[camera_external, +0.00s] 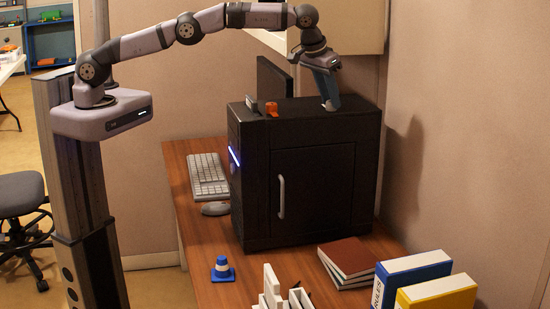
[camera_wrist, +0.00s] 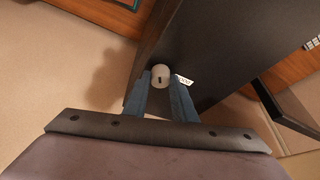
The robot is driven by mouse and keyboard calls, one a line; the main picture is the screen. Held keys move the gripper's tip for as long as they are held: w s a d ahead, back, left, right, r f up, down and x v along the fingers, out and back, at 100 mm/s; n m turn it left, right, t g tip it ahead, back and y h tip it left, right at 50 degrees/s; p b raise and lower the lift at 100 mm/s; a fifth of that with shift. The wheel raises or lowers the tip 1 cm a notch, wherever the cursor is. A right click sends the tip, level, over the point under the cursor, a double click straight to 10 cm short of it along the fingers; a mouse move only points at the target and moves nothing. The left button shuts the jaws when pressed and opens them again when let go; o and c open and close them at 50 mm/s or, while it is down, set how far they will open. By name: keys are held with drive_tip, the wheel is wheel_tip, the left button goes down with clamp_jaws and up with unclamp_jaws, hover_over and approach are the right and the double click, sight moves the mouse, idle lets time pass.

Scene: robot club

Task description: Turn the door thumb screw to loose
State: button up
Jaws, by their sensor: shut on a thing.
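The thumb screw (camera_wrist: 160,73) is a pale round knob with a dark mark on its face, seen in the wrist view near the edge of the black computer case (camera_wrist: 220,50). A small white label (camera_wrist: 184,79) sits just right of it. My gripper (camera_wrist: 161,86) has its two blue fingers shut on the knob, one on each side. In the external view, my gripper (camera_external: 330,100) reaches down at the top rear right of the case (camera_external: 312,190). The screw is hidden there. Whether the screw is tight or loose cannot be told.
An orange part (camera_external: 271,109) sits on the case top at the left. A monitor (camera_external: 274,76) stands behind the case. A wall is close on the right.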

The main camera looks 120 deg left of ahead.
sight(322, 113)
drive_tip(key=shift+r, duration=0.1)
idle(0.3)
drive_tip(key=o, duration=1)
drive_tip(key=shift+o, duration=0.2)
drive_tip(key=b+v, duration=0.1)
drive_tip(key=v, duration=0.6)
drive_tip(key=shift+r, duration=0.15)
